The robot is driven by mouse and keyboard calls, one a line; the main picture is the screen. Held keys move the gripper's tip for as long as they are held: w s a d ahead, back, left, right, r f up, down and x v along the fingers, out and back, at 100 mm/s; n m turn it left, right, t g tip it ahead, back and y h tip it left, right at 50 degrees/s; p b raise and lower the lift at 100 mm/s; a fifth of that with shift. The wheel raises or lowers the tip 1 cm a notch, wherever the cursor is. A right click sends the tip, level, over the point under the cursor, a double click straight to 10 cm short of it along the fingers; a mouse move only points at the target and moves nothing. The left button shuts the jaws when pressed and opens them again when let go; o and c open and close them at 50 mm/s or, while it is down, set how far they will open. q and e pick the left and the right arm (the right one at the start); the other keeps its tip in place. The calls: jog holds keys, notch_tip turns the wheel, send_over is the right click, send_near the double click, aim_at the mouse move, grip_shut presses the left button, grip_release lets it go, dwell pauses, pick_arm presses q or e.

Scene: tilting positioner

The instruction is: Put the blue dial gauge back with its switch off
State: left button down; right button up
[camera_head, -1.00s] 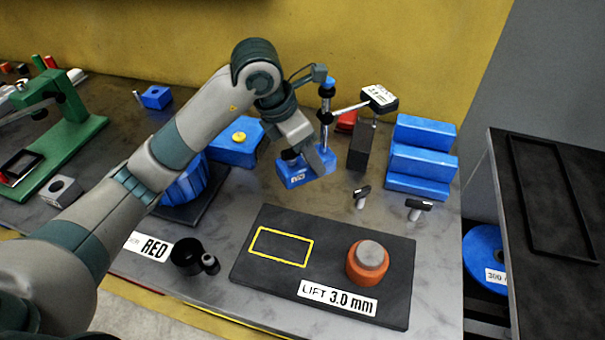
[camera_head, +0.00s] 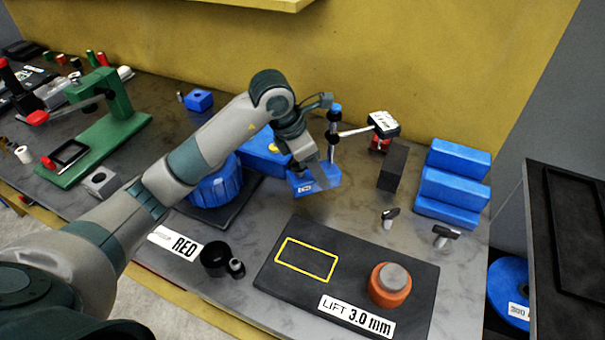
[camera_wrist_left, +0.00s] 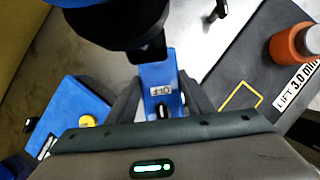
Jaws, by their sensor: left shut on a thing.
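The blue dial gauge has a blue base (camera_head: 318,182), an upright post (camera_head: 333,135) and an arm carrying a dial head (camera_head: 384,125). It stands upright behind the dark plate; I cannot tell whether the base touches the table. My left gripper (camera_head: 309,174) is shut on the base. In the left wrist view the base (camera_wrist_left: 158,72) lies between my fingers (camera_wrist_left: 160,102), with a white label (camera_wrist_left: 160,91) that appears to read OFF and a dark switch knob below it. The yellow outline (camera_head: 306,260) on the dark plate (camera_head: 272,275) is empty. My right gripper is not in view.
An orange part with a grey top (camera_head: 390,285) sits on the plate by a "LIFT 3.0 mm" label (camera_head: 357,316). Blue stepped blocks (camera_head: 452,185), a black block (camera_head: 393,168) and two small dark-handled pieces stand right. A blue box with a yellow knob (camera_head: 258,150) is left.

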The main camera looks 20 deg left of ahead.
pick_arm(q)
jog(key=a+f, duration=0.1)
jog(key=w+a, duration=0.1)
jog(key=a, duration=0.1)
jog(key=w+a+f+p, duration=0.1)
jog(key=shift+a+f, duration=0.15)
jog(key=shift+f, duration=0.15)
jog(key=shift+s+f+p, duration=0.1)
jog(key=shift+f+p, duration=0.8)
jog(key=shift+f, duration=1.1)
jog(key=shift+f, duration=0.15)
jog(key=c, duration=1.2)
grip_release()
